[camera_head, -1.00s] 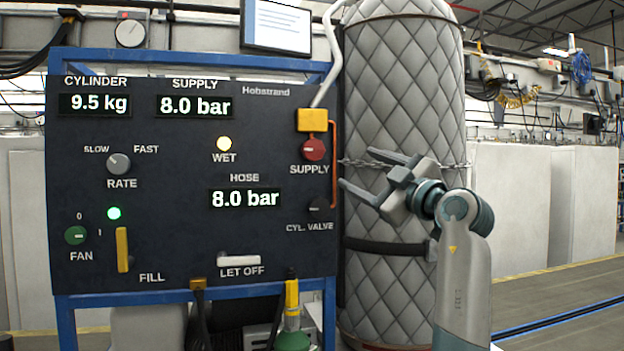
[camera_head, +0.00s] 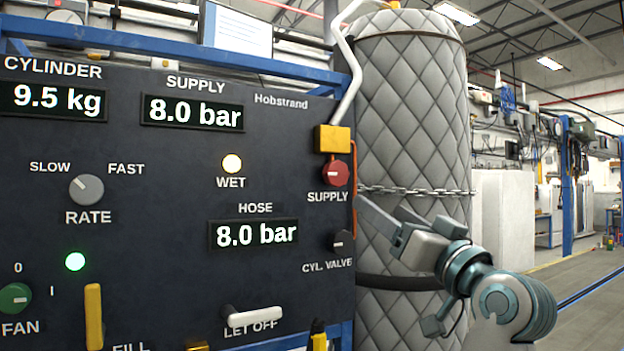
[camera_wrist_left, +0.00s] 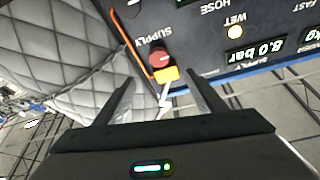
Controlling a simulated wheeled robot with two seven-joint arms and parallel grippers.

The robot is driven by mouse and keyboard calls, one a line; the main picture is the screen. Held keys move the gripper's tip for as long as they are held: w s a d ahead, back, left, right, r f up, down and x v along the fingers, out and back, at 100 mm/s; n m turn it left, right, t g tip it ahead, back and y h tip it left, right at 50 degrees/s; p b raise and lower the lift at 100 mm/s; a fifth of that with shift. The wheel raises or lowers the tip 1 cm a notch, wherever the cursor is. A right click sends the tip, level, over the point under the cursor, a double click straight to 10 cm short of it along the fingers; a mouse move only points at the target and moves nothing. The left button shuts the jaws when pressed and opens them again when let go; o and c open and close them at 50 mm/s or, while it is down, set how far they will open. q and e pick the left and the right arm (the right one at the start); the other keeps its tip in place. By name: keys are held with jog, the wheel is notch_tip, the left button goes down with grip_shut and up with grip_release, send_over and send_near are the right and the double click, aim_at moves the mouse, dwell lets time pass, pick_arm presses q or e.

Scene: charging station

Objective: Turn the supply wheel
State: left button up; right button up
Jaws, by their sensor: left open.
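The red supply wheel (camera_head: 335,173) is on the right edge of the dark panel, under a yellow block (camera_head: 332,139) and above the SUPPLY label. Its pale mark lies roughly level. My left gripper (camera_head: 379,203) is open and empty, just right of and below the wheel in the head view, apart from it. In the left wrist view the wheel (camera_wrist_left: 160,57) shows upside down, ahead and between the two spread fingers (camera_wrist_left: 161,80). My right gripper is not in view.
The black cylinder valve knob (camera_head: 342,241) sits below the wheel. An orange pipe (camera_head: 355,185) runs down the panel's edge. A quilted grey tank (camera_head: 415,110) with a chain (camera_head: 415,191) stands behind my gripper. The supply and hose displays (camera_head: 253,234) read 8.0 bar.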

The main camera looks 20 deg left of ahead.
pick_arm(q)
jog(key=p, duration=0.6)
send_near(338, 175)
jog(key=shift+m, duration=0.4)
jog(key=x, duration=0.7)
jog(key=shift+r, duration=0.15)
jog(key=shift+w+a+r+p, duration=0.1)
jog(key=shift+w+a+p, duration=0.35)
jog(key=shift+w+a, duration=0.1)
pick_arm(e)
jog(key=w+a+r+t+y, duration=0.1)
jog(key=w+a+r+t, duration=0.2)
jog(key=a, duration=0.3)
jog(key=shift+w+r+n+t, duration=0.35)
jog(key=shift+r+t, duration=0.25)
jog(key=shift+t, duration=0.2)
pick_arm(q)
jog(key=shift+d, duration=0.1)
jog(key=c, duration=1.1)
